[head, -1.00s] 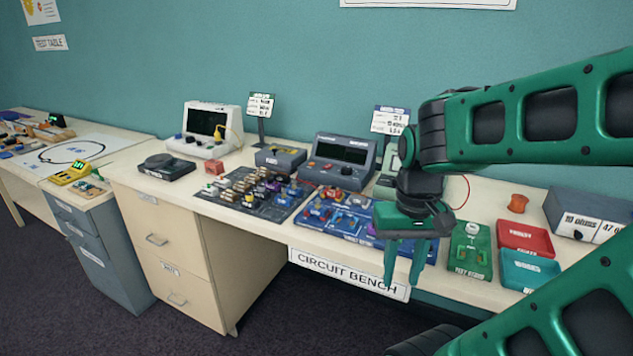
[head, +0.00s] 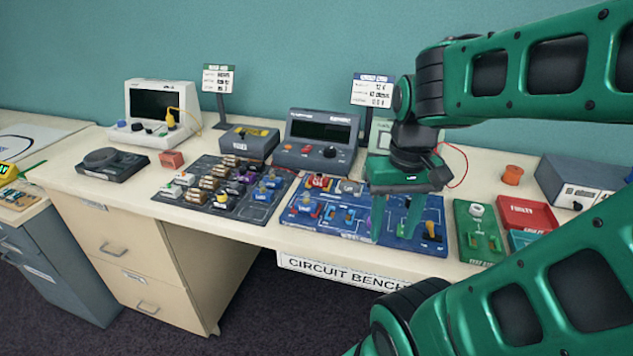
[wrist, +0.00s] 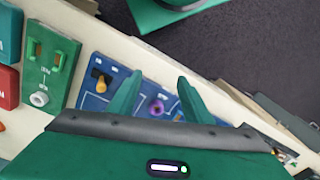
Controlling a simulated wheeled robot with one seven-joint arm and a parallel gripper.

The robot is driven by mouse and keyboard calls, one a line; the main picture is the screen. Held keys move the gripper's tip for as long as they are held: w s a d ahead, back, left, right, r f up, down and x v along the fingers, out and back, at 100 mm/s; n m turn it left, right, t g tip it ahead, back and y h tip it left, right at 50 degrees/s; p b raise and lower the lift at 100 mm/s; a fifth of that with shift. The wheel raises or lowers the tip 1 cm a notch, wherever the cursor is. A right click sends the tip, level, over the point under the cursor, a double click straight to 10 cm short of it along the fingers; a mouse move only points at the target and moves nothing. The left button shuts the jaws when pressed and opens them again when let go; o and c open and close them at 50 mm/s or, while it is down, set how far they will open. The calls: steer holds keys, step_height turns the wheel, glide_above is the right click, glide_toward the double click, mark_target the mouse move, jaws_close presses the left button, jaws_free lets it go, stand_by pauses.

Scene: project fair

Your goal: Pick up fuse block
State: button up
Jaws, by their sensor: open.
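I cannot tell for sure which part is the fuse block; no part carries a label I can read as that. Small parts sit on the blue circuit board (head: 285,218) and on the dark board (head: 170,192) to its left. My gripper (head: 395,228) points down over the right part of the blue board, open and empty. In the wrist view, my gripper (wrist: 159,85) has a purple round part (wrist: 157,106) between its fingers, lower down on the board. A yellow-orange part (wrist: 102,83) with a black base stands left of the fingers. My gripper hides some of the board.
A green board (head: 480,235), a red tray (head: 525,212) and a teal tray lie to the right. Meters and a grey box (head: 248,141) stand behind the boards. An orange spool (head: 512,175) stands at the back right. The bench's front edge is close.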

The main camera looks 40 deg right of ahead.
steer(key=w+d+r+n+t, duration=0.1)
steer(key=w+r+n, duration=0.15)
steer(key=w, duration=0.45)
steer(key=w+d+r+n, duration=0.1)
steer(key=w+d+n, duration=0.1)
steer(key=w+n, duration=0.35)
steer(key=n+t+y, duration=0.2)
steer(key=n+y, duration=0.1)
steer(key=n, duration=0.3)
glide_toward(320, 178)
steer(key=x, duration=0.8)
steer(key=shift+f, duration=0.2)
steer(key=c, duration=1.1)
